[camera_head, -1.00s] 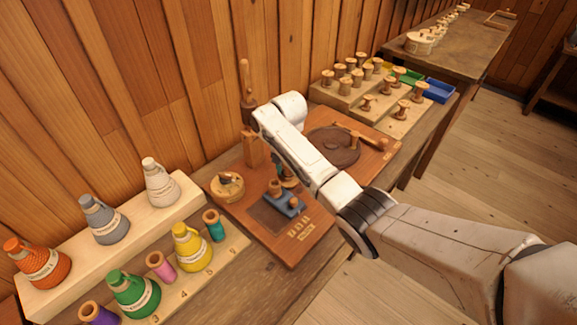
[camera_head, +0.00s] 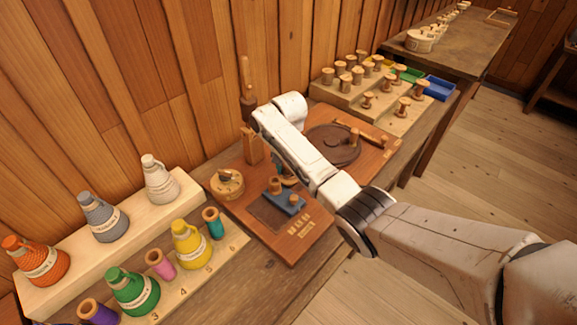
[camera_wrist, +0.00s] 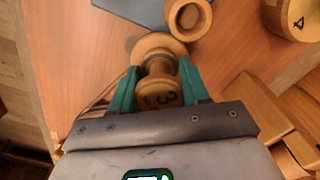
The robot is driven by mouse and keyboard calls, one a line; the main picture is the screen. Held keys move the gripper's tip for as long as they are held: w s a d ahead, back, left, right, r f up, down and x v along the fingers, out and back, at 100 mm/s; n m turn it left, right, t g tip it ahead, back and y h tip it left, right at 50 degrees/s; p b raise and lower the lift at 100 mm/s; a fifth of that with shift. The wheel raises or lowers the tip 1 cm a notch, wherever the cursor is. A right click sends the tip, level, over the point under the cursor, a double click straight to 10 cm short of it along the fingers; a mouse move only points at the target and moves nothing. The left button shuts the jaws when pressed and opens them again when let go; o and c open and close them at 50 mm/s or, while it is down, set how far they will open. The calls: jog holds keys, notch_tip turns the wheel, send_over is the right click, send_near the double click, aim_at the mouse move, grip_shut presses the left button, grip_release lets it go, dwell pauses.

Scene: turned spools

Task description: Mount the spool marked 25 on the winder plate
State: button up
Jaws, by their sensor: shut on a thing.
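My gripper (camera_wrist: 160,88) has teal fingers shut on a wooden spool (camera_wrist: 160,98) in the wrist view. A dark mark shows on its near end; it looks like a 3, and I cannot read it as 25. In the head view the arm mostly hides the gripper and held spool, above the reddish wooden board (camera_head: 262,247). A dark round disc (camera_head: 330,145) with an upright peg sits on that board. A blue-grey block (camera_head: 288,205) carrying a wooden spool-like piece (camera_head: 275,186) also stands there. I cannot tell which part is the winder plate.
A round wooden piece (camera_head: 227,184) and a wooden block (camera_head: 251,147) stand on the board near the wall. Bottle-shaped cones (camera_head: 133,293) line the steps at lower left. Stepped racks (camera_head: 345,95) of spools and coloured trays (camera_head: 440,89) lie beyond the board.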

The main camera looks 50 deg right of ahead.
jog(key=o, duration=0.7)
jog(key=shift+o, duration=0.2)
notch_tip(320, 180, up, 6)
jog(key=p, duration=0.5)
jog(key=shift+p, duration=0.4)
jog(key=shift+r+p, duration=0.7)
jog(key=shift+r, duration=1.75)
